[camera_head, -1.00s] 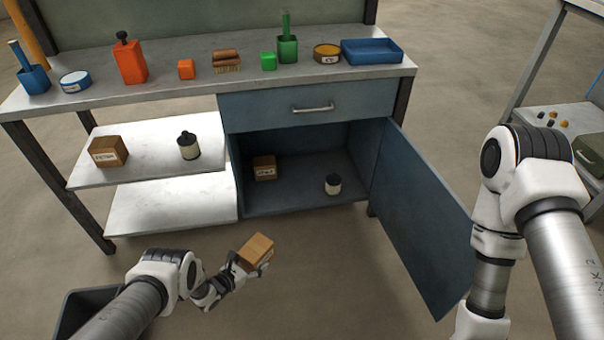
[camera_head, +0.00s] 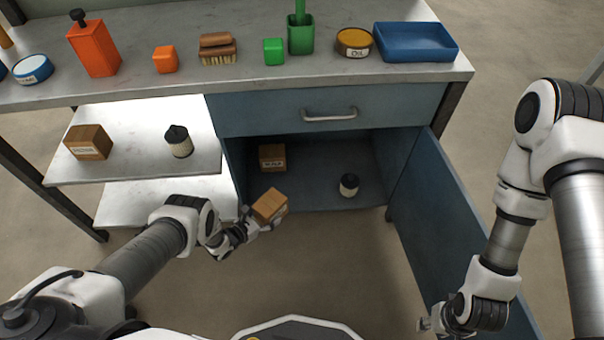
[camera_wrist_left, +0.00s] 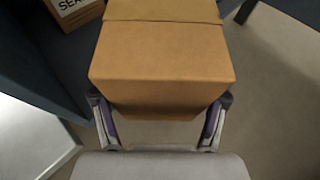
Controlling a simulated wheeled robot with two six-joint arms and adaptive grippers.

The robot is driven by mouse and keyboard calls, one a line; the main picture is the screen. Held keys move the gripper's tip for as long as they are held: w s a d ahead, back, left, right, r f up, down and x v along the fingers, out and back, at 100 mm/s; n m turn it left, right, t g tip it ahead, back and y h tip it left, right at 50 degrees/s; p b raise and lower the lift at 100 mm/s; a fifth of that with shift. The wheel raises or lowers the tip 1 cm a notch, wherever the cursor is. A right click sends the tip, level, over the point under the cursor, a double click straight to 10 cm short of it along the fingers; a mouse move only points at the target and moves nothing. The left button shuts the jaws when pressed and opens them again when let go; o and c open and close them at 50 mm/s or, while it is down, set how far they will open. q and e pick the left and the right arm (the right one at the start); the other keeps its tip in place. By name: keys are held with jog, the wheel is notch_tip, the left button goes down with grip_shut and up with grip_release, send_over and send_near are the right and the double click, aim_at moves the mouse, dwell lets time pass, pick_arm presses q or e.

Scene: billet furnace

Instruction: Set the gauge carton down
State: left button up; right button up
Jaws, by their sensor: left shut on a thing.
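My left gripper (camera_head: 258,224) is shut on a brown carton (camera_head: 269,205), taken as the gauge carton; its label is not readable. It holds the carton in the air in front of the open cabinet (camera_head: 320,207). In the left wrist view the carton (camera_wrist_left: 160,60) fills the upper middle, between the two fingers (camera_wrist_left: 160,112). Inside the cabinet, another brown carton (camera_head: 272,158) stands at the back left; its label begins "SEA" in the left wrist view (camera_wrist_left: 72,10). My right gripper (camera_head: 424,325) is low at the right; its fingers are too small to read.
A small dark-lidded jar (camera_head: 349,186) stands in the cabinet, right of centre. Clear cabinet floor lies between it and the labelled carton. The open door (camera_head: 475,235) bounds the right side. A carton (camera_head: 88,142) and a jar (camera_head: 178,141) stand on the left shelf (camera_head: 135,169).

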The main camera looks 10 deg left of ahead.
pick_arm(q)
jog(key=b, duration=1.6)
send_near(284, 189)
jog(key=w+d, duration=0.1)
jog(key=w+d+r, duration=0.1)
jog(key=d, duration=0.1)
jog(key=d+r, duration=0.1)
jog(key=shift+w+d, duration=0.35)
jog(key=shift+w, duration=0.05)
jog(key=w, duration=0.1)
jog(key=b, duration=0.1)
jog(key=w, duration=0.1)
jog(key=shift+w+d+r+b, duration=0.25)
jog(key=shift+w+r+b, duration=0.1)
jog(key=shift+r+b, duration=0.05)
jog(key=f+b, duration=0.1)
jog(key=f, duration=0.1)
jog(key=f+b, duration=0.1)
jog(key=b, duration=0.1)
jog(key=shift+w+f, duration=0.2)
jog(key=shift+f, duration=0.15)
jog(key=shift+r, duration=0.25)
jog(key=shift+c, duration=0.7)
jog(key=shift+f, duration=0.1)
jog(key=o, duration=1.7)
jog(key=shift+f, duration=0.1)
